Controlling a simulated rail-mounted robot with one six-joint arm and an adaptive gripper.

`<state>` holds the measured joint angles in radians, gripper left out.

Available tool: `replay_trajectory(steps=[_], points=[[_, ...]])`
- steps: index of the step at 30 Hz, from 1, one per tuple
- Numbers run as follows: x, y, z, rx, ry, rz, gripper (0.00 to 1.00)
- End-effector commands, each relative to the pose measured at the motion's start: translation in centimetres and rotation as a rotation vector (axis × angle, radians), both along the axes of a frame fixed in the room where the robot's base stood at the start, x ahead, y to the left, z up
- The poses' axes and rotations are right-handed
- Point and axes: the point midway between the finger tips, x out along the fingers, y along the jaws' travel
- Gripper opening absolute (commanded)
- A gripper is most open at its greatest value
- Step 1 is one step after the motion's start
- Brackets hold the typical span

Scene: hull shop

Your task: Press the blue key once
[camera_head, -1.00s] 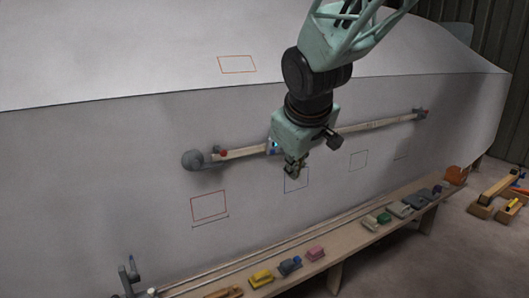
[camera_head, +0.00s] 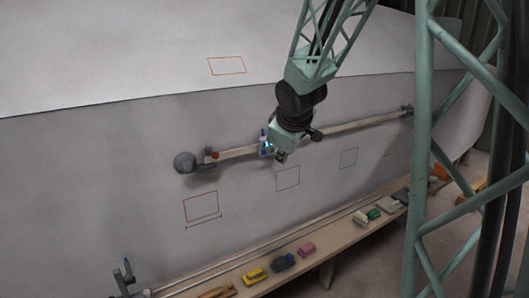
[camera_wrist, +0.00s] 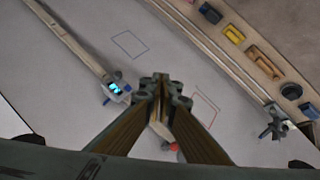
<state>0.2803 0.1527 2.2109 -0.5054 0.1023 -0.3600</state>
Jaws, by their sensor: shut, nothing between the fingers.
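A small carriage (camera_head: 264,147) with blue parts and a glowing cyan patch sits on the pale rail along the grey hull side. It also shows in the wrist view (camera_wrist: 117,91), left of my fingertips, with the cyan marks on its face. I cannot make out the blue key as a separate part. My gripper (camera_head: 281,157) is just right of and below the carriage, partly in front of it. In the wrist view my gripper (camera_wrist: 161,82) is shut and empty, with a visible gap in the picture between it and the carriage.
A grey ball (camera_head: 185,162) and a red knob (camera_head: 215,155) are at the rail's left end. Drawn outlines, one red (camera_head: 201,206), mark the hull.

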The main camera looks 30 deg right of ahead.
Motion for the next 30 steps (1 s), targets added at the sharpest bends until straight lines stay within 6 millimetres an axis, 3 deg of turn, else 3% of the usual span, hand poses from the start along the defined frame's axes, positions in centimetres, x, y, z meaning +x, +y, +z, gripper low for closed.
replay_trajectory(steps=[30], points=[[10.7,-6.2,-6.1,-0.092,-0.042,0.224,0.0]])
